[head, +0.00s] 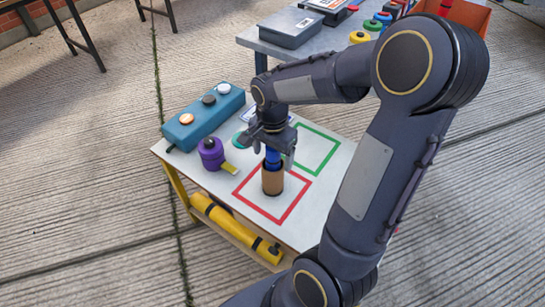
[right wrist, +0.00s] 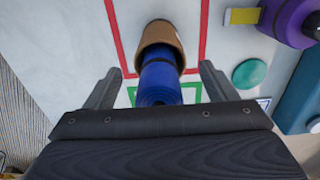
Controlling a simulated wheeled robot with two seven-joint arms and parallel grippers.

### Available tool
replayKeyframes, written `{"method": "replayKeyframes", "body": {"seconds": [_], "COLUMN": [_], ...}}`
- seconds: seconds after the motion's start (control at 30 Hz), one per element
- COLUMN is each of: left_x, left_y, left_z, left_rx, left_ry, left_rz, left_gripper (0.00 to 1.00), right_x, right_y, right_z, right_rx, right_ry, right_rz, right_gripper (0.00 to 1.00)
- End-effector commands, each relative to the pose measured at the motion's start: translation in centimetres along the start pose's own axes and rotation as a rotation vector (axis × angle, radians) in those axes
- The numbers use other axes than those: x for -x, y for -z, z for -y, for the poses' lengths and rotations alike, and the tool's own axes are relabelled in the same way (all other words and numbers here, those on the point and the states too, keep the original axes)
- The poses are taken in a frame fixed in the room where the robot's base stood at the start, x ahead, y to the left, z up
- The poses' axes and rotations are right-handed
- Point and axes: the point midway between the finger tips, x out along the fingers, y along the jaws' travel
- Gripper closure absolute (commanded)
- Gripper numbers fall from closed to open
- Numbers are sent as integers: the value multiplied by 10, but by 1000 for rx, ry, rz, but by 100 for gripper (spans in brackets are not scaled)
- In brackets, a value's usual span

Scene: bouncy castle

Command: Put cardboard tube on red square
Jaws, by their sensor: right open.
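The brown cardboard tube (head: 272,182) stands upright on the white table top, inside the red square outline (head: 243,202). A blue rolled object (head: 272,157) sticks up out of its top. In the right wrist view the tube (right wrist: 163,33) lies between the red side lines (right wrist: 115,40), with the blue roll (right wrist: 160,85) pointing toward me. My right gripper (head: 273,160) is above the tube. Its fingers are open, one on each side of the blue roll, with gaps showing in the right wrist view. My left gripper is not in view.
A green square outline (head: 334,148) adjoins behind the red one. A purple tape roll (head: 211,153) and a teal box with buttons (head: 204,119) stand on the table's left. A yellow tube (head: 232,225) lies on the lower shelf. A grey table (head: 300,49) stands behind.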

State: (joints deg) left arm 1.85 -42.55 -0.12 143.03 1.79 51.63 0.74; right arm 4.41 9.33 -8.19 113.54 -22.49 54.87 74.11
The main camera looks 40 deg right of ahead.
Motion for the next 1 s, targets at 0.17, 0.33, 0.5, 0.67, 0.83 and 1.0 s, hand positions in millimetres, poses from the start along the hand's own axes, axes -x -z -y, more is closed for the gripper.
{"method": "replayKeyframes", "body": {"seconds": [0.17,0.33,0.5,0.67,0.83,1.0], "left_x": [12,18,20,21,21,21], "left_y": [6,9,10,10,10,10], "left_z": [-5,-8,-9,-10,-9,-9], "left_rx": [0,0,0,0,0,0], "left_ry": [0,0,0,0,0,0], "left_rz": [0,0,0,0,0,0], "left_gripper": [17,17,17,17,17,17], "right_x": [45,77,94,104,117,118], "right_y": [0,0,0,-12,-56,-106], "right_z": [1,0,0,-10,-44,-77], "right_rx": [2,1,2,90,416,782], "right_ry": [5,4,2,52,241,449], "right_rz": [-2,-1,0,19,42,-24], "right_gripper": [22,22,22,22,22,22]}}
